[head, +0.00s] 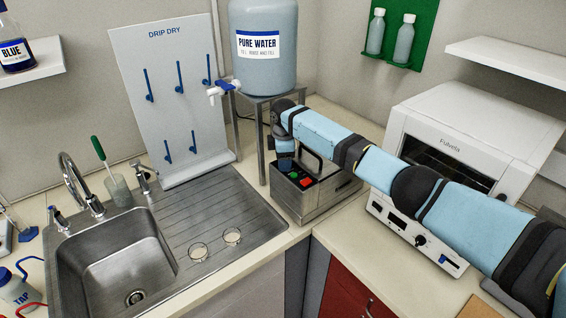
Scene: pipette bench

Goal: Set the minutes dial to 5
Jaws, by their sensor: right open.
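My right arm comes in from the right and reaches across to a steel bench unit (318,208) with a black handle. My right gripper (285,163) points down over the back left of this unit's top panel. It is open, with its fingers small and dark in the view. I cannot tell whether the fingers touch anything. My left gripper is not in view.
A white oven (468,118) with a knobbed front panel (420,238) stands at right, partly behind my arm. A water tank (264,75) stands on a metal stand behind the unit.

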